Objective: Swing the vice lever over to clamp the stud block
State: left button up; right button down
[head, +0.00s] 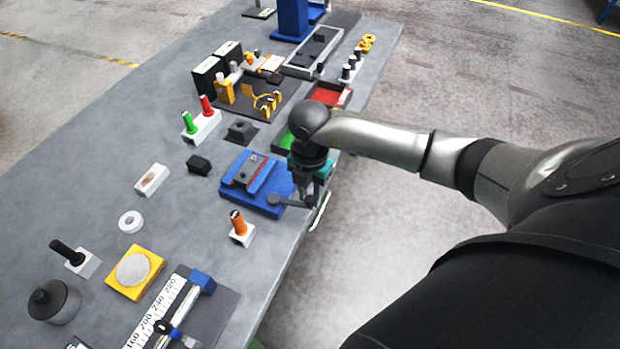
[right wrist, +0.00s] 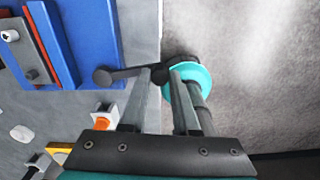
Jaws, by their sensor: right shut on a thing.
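The blue vice (head: 238,192) sits near the right edge of the bench. The stud block (head: 240,172), grey-brown, lies between its jaws; in the right wrist view the block (right wrist: 32,60) is at upper left, partly cut off. The dark vice lever (head: 285,200) runs from a round pivot at the vice's near corner out toward the bench edge. My right gripper (head: 309,198) is shut on the lever's outer end, also seen in the right wrist view (right wrist: 172,75). The fingers partly hide that end. My left gripper is not in view.
A white block with an orange peg (head: 239,230) stands close to the vice on the near side. A black block (head: 199,165) lies to its left. Open floor lies right of the bench edge.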

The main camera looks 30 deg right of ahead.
jog(key=c, duration=0.7)
grip_release()
jog(key=shift+o, duration=0.2)
notch_tip(320, 180, up, 15)
jog(key=shift+r, duration=0.15)
